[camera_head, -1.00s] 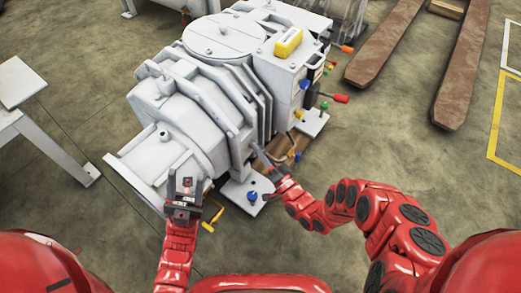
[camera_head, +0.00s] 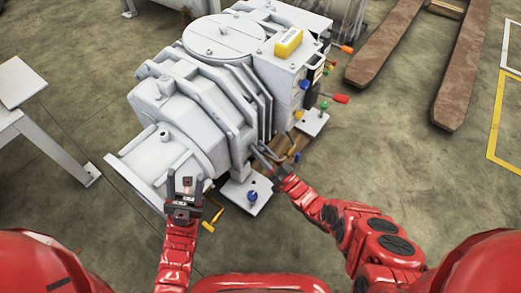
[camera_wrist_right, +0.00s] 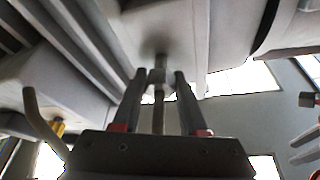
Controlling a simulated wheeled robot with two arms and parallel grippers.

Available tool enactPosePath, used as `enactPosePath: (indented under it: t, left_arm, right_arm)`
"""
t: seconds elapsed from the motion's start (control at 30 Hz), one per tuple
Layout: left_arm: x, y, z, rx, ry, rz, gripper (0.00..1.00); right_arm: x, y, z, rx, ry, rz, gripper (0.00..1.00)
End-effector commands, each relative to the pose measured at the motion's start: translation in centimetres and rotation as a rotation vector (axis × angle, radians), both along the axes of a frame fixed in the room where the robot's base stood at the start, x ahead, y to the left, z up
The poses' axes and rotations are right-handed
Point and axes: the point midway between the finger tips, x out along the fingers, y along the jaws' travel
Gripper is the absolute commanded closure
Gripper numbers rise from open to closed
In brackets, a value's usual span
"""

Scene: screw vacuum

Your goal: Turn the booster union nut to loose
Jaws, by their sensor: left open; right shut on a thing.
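The big white vacuum pump unit (camera_head: 205,90) stands on the floor ahead of me. My right gripper (camera_head: 258,150) is at its lower right side, below the ribbed flanges. In the head view I cannot make this fitting out. My left gripper (camera_head: 187,185) is open, pointing up and empty, in front of the white end flange.
A yellow handle (camera_head: 208,226) and a blue knob (camera_head: 252,196) sit near the unit's front foot. Red and green levers (camera_head: 340,98) stick out on its right. Brown forklift tines (camera_head: 385,50) lie farther right.

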Motion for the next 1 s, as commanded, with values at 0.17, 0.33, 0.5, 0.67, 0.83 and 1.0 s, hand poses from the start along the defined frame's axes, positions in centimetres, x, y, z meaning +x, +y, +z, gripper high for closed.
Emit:
enactPosePath:
  t: [0.17, 0.33, 0.5, 0.67, 0.83, 1.0]
  left_arm:
    - [0.00, 0.00, -0.02, 0.000, 0.000, 0.000, 0.50]
    - [0.00, -0.01, -0.02, 0.000, 0.000, 0.000, 0.50]
    - [0.00, -0.01, -0.02, 0.000, 0.000, 0.000, 0.50]
    - [0.00, 0.00, -0.02, 0.000, 0.000, 0.000, 0.50]
    - [0.00, -0.01, -0.01, 0.000, 0.000, 0.000, 0.50]
    - [0.00, -0.01, 0.02, 0.000, 0.000, 0.000, 0.50]
  right_arm:
    - [-0.09, 0.04, -0.13, -0.013, -0.014, 0.000, 1.00]
    - [-0.09, 0.05, -0.13, -0.014, -0.016, 0.000, 1.00]
    - [-0.07, 0.05, -0.12, -0.014, -0.016, 0.000, 1.00]
    - [-0.04, 0.04, -0.08, -0.013, -0.017, 0.000, 0.31]
    - [-0.02, 0.02, -0.04, -0.013, -0.017, 0.000, 0.28]
    - [-0.12, -0.09, -0.08, -0.013, -0.017, 0.000, 0.28]
